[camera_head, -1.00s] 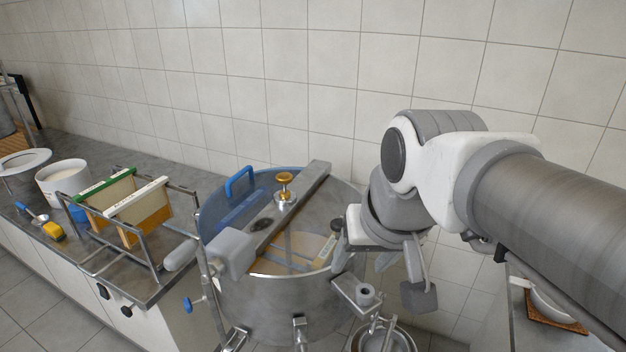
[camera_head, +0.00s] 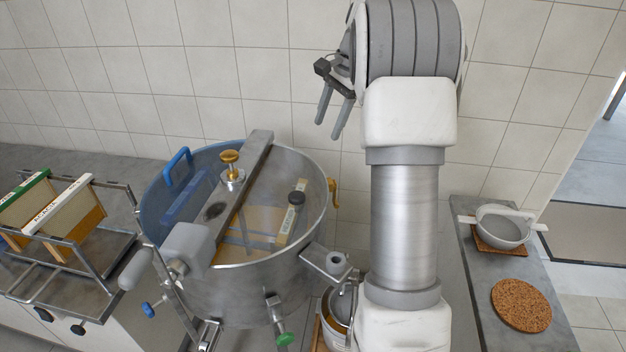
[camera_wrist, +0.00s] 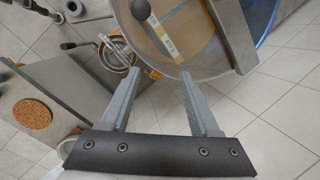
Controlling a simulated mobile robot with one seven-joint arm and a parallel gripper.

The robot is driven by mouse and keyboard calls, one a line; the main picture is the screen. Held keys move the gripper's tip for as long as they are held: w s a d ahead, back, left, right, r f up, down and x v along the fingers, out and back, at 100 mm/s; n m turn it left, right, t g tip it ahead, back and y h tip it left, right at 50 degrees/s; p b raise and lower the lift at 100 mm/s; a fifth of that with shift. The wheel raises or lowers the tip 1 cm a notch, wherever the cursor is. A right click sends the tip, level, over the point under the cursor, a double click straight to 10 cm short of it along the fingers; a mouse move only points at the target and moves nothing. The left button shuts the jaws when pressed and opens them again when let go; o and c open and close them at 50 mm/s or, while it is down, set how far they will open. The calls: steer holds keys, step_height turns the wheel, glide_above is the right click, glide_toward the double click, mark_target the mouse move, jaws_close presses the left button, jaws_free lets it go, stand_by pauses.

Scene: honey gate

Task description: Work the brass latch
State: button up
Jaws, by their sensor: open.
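A small brass latch (camera_head: 333,190) stands at the right rim of the round steel drum (camera_head: 262,290). A brass knob (camera_head: 229,160) tops the bar across the drum. My gripper (camera_head: 328,130) is open and empty, above and behind the drum's right side, its fingers pointing down. It is apart from the latch in the head view. In the wrist view my open fingers (camera_wrist: 159,72) have the drum's rim beyond their tips.
The drum has a clear lid with a black knob (camera_head: 297,198) and a blue handle (camera_head: 176,167). A frame rack (camera_head: 110,262) is at left. At right are a sieve (camera_head: 503,228) and a cork mat (camera_head: 521,305) on a counter. A green-handled valve (camera_head: 284,338) juts out in front.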

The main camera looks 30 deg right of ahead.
mark_target(335, 196)
steer(key=w+d+f+m+y, duration=0.25)
steer(key=d+f+m, duration=0.25)
steer(key=d+f, duration=0.7)
steer(key=shift+m+h, duration=0.3)
steer(key=shift+h, duration=0.05)
steer(key=x, duration=1.8)
steer(key=shift+s+d, duration=0.15)
steer(key=shift+d, duration=0.05)
steer(key=shift+g, duration=0.3)
jaws_close()
